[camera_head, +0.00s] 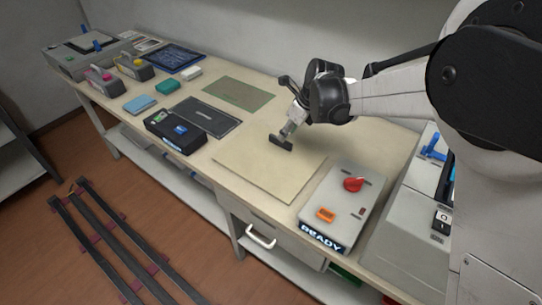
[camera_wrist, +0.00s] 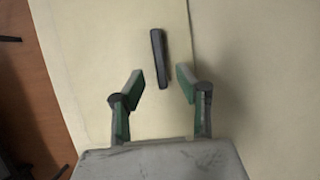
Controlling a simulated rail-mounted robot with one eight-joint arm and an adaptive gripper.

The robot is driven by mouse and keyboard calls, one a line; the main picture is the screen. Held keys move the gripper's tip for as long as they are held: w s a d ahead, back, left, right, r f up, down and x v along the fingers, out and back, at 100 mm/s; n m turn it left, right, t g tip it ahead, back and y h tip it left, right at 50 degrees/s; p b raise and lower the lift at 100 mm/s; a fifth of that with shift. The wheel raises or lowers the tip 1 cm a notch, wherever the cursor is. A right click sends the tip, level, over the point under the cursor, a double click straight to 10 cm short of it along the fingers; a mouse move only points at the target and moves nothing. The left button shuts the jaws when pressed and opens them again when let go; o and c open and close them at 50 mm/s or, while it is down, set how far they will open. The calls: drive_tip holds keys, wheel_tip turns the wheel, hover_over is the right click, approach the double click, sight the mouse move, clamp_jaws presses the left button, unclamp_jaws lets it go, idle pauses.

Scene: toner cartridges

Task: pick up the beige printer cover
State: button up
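The beige printer cover (camera_head: 262,172) is a flat square panel lying on the worktable, with a dark bar handle (camera_head: 281,143) standing on it. In the wrist view the cover (camera_wrist: 95,50) fills much of the picture and the handle (camera_wrist: 159,58) lies lengthwise, just beyond and between the fingertips. My gripper (camera_head: 287,133) is over the cover, close to the handle. In the wrist view my gripper (camera_wrist: 160,84) is open, with its green-sided fingers apart on either side of the handle's line. Whether the fingers touch the handle is not clear.
A grey control box (camera_head: 341,205) with a red knob and READY display stands right of the cover. A grey machine (camera_head: 405,240) is beyond it. A dark flat panel (camera_head: 208,117), a green mat (camera_head: 238,93) and a black box (camera_head: 174,131) lie to the left.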

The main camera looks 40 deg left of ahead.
sight(270, 154)
drive_tip(key=shift+a+x, duration=0.2)
drive_tip(key=shift+x, duration=2.2)
drive_tip(key=shift+a+f, duration=0.15)
drive_tip(key=shift+f, duration=0.1)
drive_tip(key=shift+f, duration=0.15)
clamp_jaws()
